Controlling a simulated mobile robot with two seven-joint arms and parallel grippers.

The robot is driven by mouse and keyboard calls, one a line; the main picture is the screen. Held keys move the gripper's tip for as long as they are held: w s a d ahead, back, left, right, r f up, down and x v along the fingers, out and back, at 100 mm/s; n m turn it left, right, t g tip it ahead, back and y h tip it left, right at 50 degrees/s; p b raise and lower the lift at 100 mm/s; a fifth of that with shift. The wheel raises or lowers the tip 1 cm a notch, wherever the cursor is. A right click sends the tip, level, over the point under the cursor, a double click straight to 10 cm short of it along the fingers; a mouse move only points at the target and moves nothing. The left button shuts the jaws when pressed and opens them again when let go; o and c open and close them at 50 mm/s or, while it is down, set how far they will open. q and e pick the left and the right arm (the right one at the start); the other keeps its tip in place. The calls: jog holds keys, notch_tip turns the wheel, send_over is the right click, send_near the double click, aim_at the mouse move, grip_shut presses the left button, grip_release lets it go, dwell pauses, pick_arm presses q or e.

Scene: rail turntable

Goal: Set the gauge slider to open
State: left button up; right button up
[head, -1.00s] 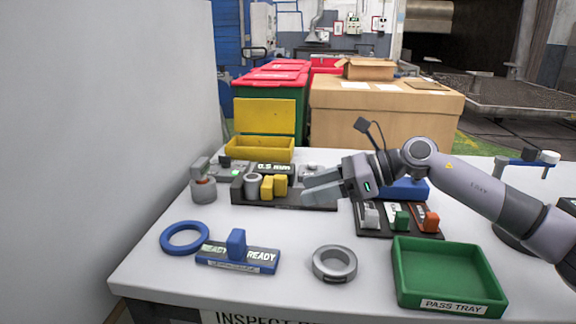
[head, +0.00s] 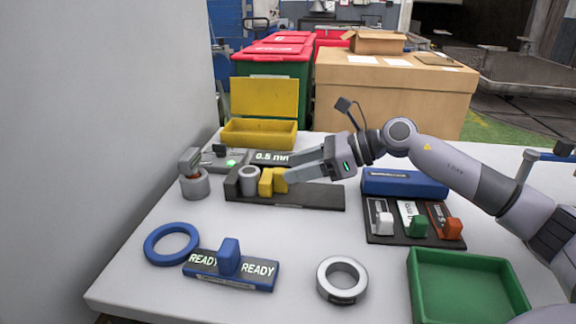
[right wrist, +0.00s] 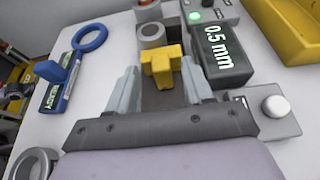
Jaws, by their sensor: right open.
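The gauge is a dark rail (head: 315,196) on the table with a yellow slider (head: 272,181) near its left end. A grey ring (head: 249,179) sits just left of the slider. My right gripper (head: 288,170) is open at the slider's right side. In the right wrist view the yellow slider (right wrist: 161,66) stands ahead of and between the open fingers (right wrist: 160,85); I cannot tell whether they touch it. A display (right wrist: 222,52) beside the gauge reads "0.5 mm". My left gripper is not in view.
A blue ring (head: 171,244), a blue READY slider block (head: 229,257) and a grey ring (head: 342,280) lie in front. A green tray (head: 468,290) and a panel with three small sliders (head: 405,236) are at right. A yellow bin (head: 258,134) stands behind the gauge.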

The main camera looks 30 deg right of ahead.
jog(key=shift+x, duration=1.35)
grip_shut()
jog(key=shift+d+f, duration=0.1)
jog(key=shift+d, duration=0.15)
jog(key=s+d+b, duration=0.2)
jog(key=shift+d, duration=0.3)
jog(key=shift+s+d+b, duration=0.25)
jog(key=shift+b, duration=0.05)
grip_release()
